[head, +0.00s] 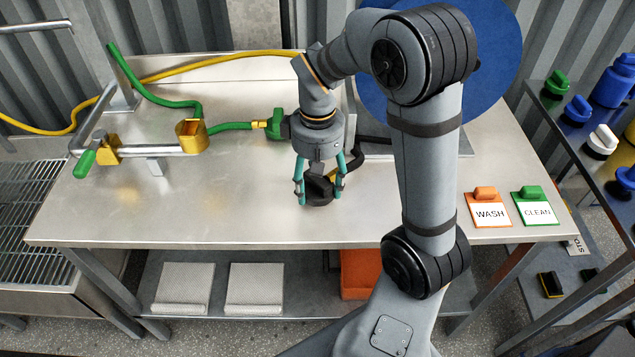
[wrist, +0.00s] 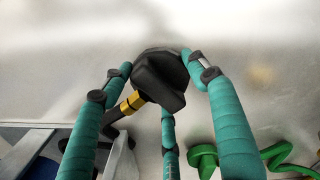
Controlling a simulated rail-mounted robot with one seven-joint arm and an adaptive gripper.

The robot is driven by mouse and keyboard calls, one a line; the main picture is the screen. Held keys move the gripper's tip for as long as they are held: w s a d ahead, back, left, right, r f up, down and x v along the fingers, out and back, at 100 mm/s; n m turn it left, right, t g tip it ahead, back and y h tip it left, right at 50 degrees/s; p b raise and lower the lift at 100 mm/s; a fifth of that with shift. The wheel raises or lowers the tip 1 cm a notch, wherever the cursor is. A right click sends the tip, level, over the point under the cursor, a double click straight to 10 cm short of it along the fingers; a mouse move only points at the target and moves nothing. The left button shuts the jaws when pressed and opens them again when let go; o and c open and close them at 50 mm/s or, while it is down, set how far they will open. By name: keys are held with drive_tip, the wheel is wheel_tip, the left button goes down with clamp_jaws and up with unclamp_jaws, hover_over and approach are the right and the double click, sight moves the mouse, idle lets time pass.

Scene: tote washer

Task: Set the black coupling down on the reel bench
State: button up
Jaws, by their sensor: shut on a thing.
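The black coupling (head: 319,190) is held between the teal fingers of my gripper (head: 320,187), over the middle of the steel reel bench (head: 240,215). In the wrist view the coupling (wrist: 160,75) sits between the fingertips, with a brass collar (wrist: 132,102) and a black hose running from it to the lower left. My gripper (wrist: 158,80) is shut on it and points down. The coupling is close to the bench top; I cannot tell whether it touches. The black hose (head: 352,160) curves up behind the gripper.
A green coupling (head: 275,126) on a green hose lies behind and left of my gripper. A brass and steel holder (head: 190,136) stands further left. Orange WASH (head: 488,210) and green CLEAN (head: 536,208) tags lie at the right. The bench front left of the gripper is clear.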

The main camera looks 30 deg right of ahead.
drive_tip(key=shift+f, duration=0.15)
drive_tip(key=o, duration=1.7)
drive_tip(key=o, duration=0.5)
drive_tip(key=shift+c, duration=0.2)
drive_tip(key=shift+o, duration=0.6)
drive_tip(key=shift+r, duration=0.2)
drive_tip(key=shift+r+p, duration=3.95)
drive_tip(key=shift+r, duration=0.4)
